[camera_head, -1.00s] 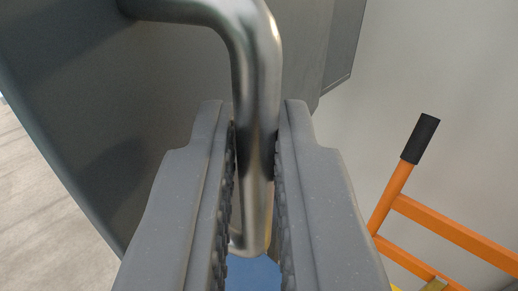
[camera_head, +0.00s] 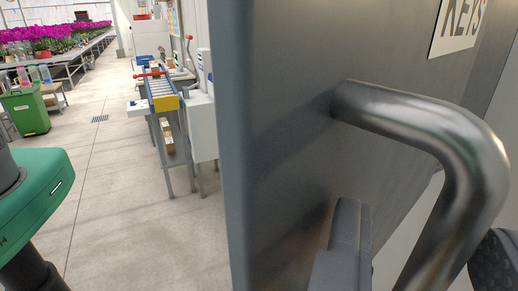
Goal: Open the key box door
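The grey key box door (camera_head: 290,130) fills the right half of the view, its left edge running upright near the middle. A sign with dark letters (camera_head: 458,25), partly cut off, is on its face at upper right. The bent metal handle (camera_head: 470,170) stands out from the door at right. My gripper (camera_head: 422,222) is open, one finger left of the handle and a dark finger at the right edge. The handle passes between them, with a gap on the left side. The box interior is hidden, so I cannot tell how far the door stands open.
Tiled floor (camera_head: 110,215) is clear to the left of the door. A roller conveyor (camera_head: 163,95) stands beyond the door edge. A green bin (camera_head: 25,112) and benches of magenta flowers (camera_head: 55,35) are at far left.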

